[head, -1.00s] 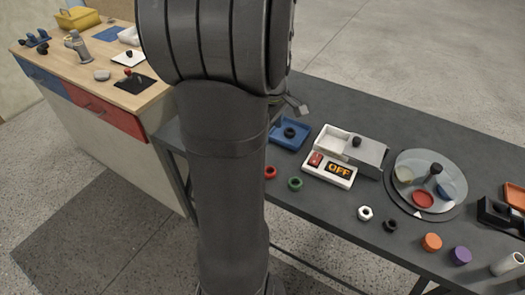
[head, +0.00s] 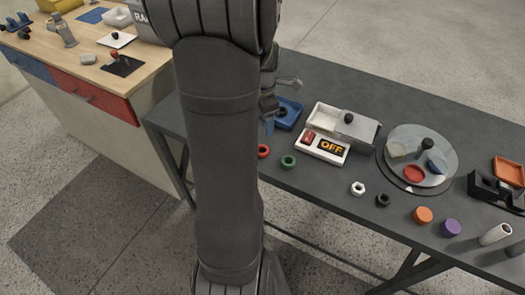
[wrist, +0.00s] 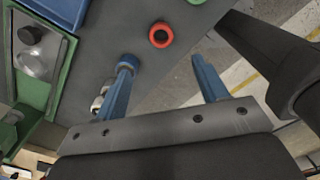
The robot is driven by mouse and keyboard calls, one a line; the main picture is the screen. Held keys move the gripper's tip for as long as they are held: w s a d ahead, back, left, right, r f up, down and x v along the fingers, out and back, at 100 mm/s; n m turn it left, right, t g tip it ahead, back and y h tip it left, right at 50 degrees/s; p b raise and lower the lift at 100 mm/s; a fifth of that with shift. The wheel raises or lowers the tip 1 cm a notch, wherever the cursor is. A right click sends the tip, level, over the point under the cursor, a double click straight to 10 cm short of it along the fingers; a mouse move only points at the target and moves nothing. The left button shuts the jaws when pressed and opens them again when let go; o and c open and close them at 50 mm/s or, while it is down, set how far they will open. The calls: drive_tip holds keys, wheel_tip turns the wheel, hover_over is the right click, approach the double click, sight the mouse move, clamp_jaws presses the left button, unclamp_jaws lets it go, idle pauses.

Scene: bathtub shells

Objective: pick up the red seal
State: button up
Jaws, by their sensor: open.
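The red seal (head: 263,151) is a small ring lying flat on the dark grey table, near its front edge. In the wrist view the red seal (wrist: 161,35) lies beyond the fingertips, roughly centred between them, with bare tabletop in its hole. My gripper (wrist: 162,62) is open and empty, its two blue fingers spread apart. In the head view my gripper (head: 269,125) shows partly behind my arm, just behind the red seal. The exact height of the fingertips above the table is hard to tell.
A green ring (head: 288,161) lies to the right of the red seal. A blue tray (head: 289,113) and a white panel reading OFF (head: 334,149) stand behind. A turntable (head: 447,160) is further right. The table's front edge is close to the seal.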

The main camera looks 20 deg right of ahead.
wheel_tip(320, 180, down, 13)
drive_tip(key=shift+s+a+r, duration=0.1)
drive_tip(key=shift+r, duration=0.05)
drive_tip(key=c, duration=1.1)
drive_tip(key=shift+o, duration=0.2)
